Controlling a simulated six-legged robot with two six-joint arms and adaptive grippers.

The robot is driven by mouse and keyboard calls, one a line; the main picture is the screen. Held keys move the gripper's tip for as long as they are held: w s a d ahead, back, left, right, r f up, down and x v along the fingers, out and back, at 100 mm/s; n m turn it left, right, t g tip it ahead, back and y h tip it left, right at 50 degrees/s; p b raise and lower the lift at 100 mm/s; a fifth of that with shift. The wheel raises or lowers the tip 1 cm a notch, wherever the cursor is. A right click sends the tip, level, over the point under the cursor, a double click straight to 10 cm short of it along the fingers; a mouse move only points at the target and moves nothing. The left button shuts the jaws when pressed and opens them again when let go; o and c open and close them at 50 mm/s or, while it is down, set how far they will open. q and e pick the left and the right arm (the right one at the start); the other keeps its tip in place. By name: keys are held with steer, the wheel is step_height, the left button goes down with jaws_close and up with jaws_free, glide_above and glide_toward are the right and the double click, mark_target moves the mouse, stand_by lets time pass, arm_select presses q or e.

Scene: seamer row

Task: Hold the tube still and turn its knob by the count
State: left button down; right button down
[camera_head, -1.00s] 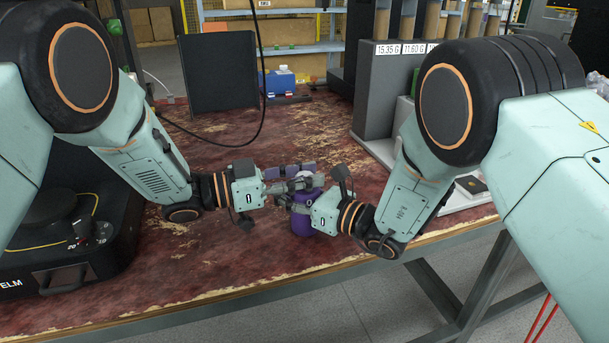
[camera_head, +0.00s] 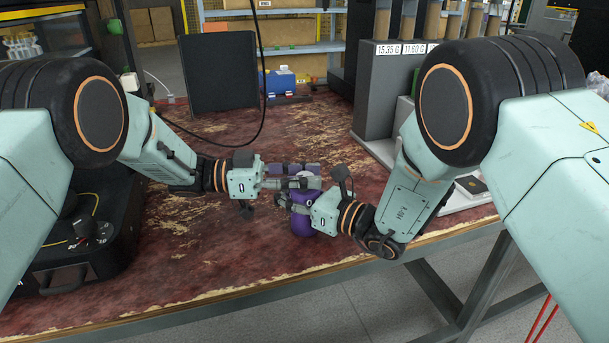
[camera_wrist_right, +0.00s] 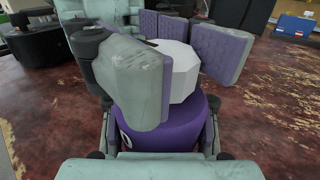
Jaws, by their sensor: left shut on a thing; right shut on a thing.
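The tube is a purple body (camera_head: 302,226) standing upright near the table's front edge. It also shows in the right wrist view (camera_wrist_right: 165,136). A white faceted knob (camera_wrist_right: 182,68) sits on its top. My right gripper (camera_head: 303,209) is shut on the purple body, with its fingers low on either side in the right wrist view. My left gripper (camera_head: 303,180) comes in from the left at knob height and is shut on the knob, with its purple-padded fingers on two sides. The near finger hides part of the knob, so any count marks there are not visible.
The worn red table (camera_head: 240,245) is mostly clear around the tube. A black machine (camera_head: 85,235) stands at the left. A dark upright panel (camera_head: 219,72) and a blue box (camera_head: 279,82) are at the back. A grey unit with weight labels (camera_head: 384,85) stands back right.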

arm_select(q)
steer(key=c, duration=1)
jaws_free()
steer(key=shift+o, duration=0.2)
steer(key=a, duration=1.2)
arm_select(e)
steer(key=c, duration=0.6)
jaws_free()
